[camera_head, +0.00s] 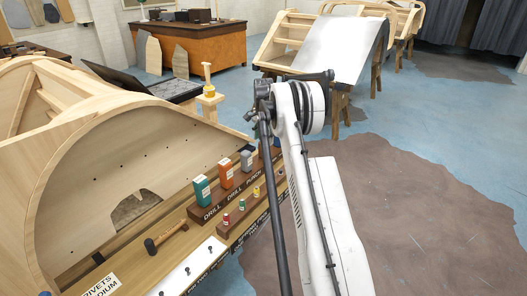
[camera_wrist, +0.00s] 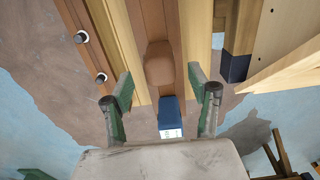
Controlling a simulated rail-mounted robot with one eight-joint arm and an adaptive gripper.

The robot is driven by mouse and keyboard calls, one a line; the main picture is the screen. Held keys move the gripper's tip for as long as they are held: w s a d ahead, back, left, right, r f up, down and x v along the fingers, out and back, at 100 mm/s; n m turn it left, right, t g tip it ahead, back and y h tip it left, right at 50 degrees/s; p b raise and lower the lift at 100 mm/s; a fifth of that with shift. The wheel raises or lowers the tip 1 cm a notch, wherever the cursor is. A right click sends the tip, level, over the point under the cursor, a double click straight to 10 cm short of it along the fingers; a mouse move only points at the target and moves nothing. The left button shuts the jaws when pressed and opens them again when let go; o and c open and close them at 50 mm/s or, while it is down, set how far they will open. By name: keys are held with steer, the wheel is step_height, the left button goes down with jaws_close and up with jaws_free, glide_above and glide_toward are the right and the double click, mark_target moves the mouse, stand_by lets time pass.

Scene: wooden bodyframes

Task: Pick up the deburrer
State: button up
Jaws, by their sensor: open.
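I cannot surely tell which object is the deburrer. In the wrist view, a blue box with a white label (camera_wrist: 170,116) sits low between the fingers of my gripper (camera_wrist: 159,75). A brown rounded block (camera_wrist: 158,63) is on the brown rack strip just above it, between the fingertips. My gripper is open, one green and grey finger on each side, with no visible contact. In the head view my arm hides the gripper and part of the rack end, where a bit of blue shows.
The labelled tool rack (camera_head: 208,214) holds a green box (camera_head: 202,191), an orange box (camera_head: 225,174) and a grey box (camera_head: 246,160). A hammer (camera_head: 165,238) lies on the bench. A curved wooden frame (camera_head: 45,160) stands left. Open floor (camera_head: 400,215) lies right.

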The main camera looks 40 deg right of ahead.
mark_target(263, 148)
steer(key=shift+f, duration=2.95)
jaws_close()
